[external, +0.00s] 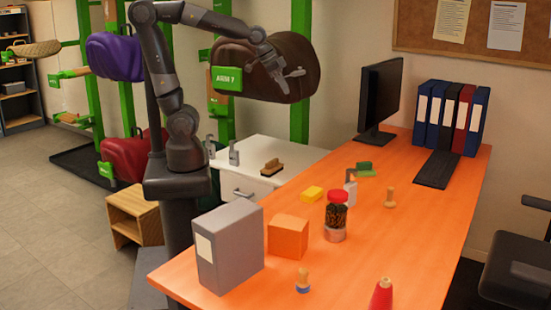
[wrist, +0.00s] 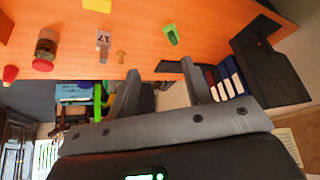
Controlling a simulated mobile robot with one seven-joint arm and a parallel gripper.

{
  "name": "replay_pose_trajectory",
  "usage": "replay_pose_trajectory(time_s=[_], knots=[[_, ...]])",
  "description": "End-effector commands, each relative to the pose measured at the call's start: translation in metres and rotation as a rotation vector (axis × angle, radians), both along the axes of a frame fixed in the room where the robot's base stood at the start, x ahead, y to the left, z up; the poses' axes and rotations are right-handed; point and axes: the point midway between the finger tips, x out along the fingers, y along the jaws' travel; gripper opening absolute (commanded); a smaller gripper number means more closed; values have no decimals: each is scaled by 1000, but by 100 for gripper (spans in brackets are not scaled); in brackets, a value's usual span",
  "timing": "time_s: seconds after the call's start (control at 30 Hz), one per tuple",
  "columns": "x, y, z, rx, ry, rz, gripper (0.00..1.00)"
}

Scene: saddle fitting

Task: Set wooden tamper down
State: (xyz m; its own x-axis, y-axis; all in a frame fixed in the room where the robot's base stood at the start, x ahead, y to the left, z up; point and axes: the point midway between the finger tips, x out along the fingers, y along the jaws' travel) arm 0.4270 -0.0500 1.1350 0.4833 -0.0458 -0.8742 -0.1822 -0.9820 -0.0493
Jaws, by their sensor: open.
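A second wooden-handled piece with a blue base (external: 303,281) stands near the desk's front edge; I cannot tell for sure which one is the tamper. My gripper (external: 292,72) is raised at the upper middle, in front of a brown saddle-like bag (external: 240,58), well away from both pieces. Its fingers (wrist: 160,72) are apart with nothing between them.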

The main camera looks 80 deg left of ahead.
Motion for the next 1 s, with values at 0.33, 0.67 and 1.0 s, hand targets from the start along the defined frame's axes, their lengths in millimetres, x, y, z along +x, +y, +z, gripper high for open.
replay_pose_trajectory(time_s=[0.33, 0.67, 1.0], knots=[[-112, 44, -7, -36, 11, 151, 45], [-137, 50, -15, -49, 18, 185, 45], [-137, 50, -14, -48, 18, 184, 45]])
